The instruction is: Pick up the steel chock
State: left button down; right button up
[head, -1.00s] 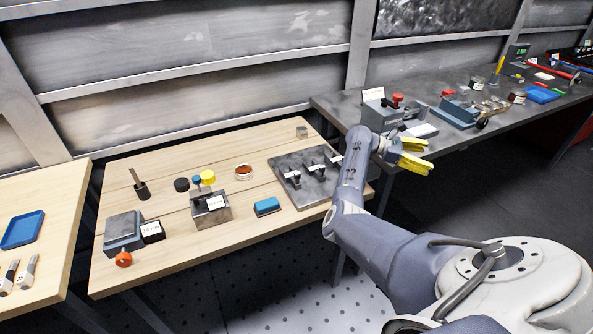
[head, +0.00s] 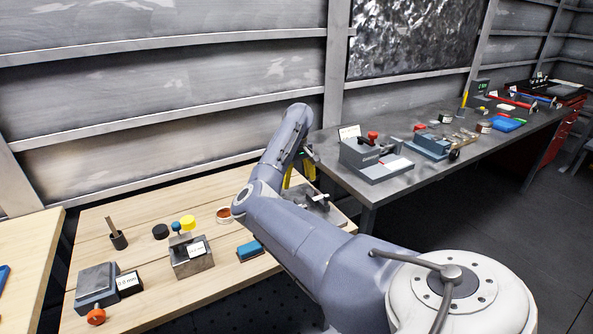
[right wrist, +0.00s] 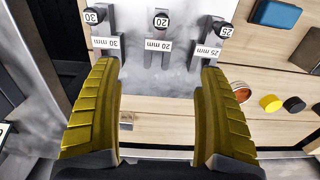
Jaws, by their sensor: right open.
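The steel chock (right wrist: 126,120) is a small grey block on the wooden table. In the right wrist view it lies between my two yellow fingers, close beside the left one in the picture. In the head view it is hidden behind my right arm. My right gripper (right wrist: 160,72) is open and empty, and its fingers point down over the table, as the head view (head: 298,177) also shows. I cannot tell its exact height above the chock. My left gripper is not in view.
A grey plate (right wrist: 180,85) with clamps labelled 30, 20 and 25 mm lies just beyond the fingertips. A blue block (head: 250,250), a red-brown round tin (head: 224,213) and yellow and black caps share the table (head: 150,205). A grey bench (head: 400,185) stands at the right.

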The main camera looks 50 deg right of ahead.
notch_tip(320, 180, down, 14)
jog(key=shift+d+r, duration=0.1)
jog(key=shift+r, duration=0.05)
dwell(0.7)
jog(key=shift+c, duration=0.6)
grip_shut()
jog(key=shift+r, duration=0.15)
